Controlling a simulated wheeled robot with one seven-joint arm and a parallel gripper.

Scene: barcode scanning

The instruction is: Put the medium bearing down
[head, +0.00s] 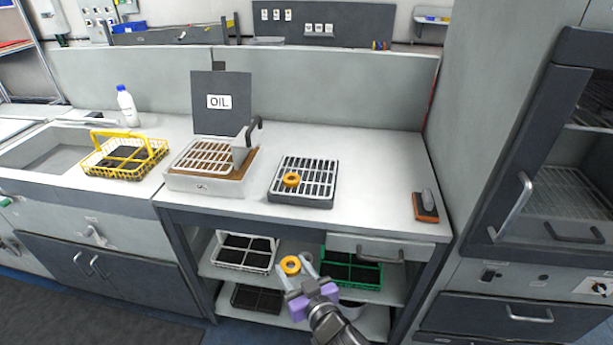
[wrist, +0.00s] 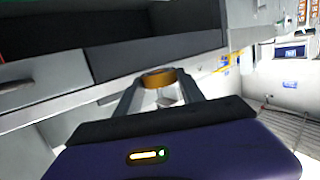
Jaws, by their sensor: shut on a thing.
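My gripper (head: 296,276) is shut on an orange ring-shaped bearing (head: 289,265), held between its fingertips in front of the workbench, below the worktop's front edge. The wrist view shows the held bearing (wrist: 159,78) between the two grey fingers. A second orange bearing (head: 291,180) lies on the dark-framed white grate (head: 318,191) on the worktop. I cannot tell from size which one is the medium bearing.
A white oil tray with a grate (head: 206,184) and an OIL sign (head: 219,101) stand left of the grate. A yellow basket (head: 99,166), a brush (head: 426,207) and shelf crates, white (head: 219,262) and green (head: 327,270), are near. The worktop's right part is mostly clear.

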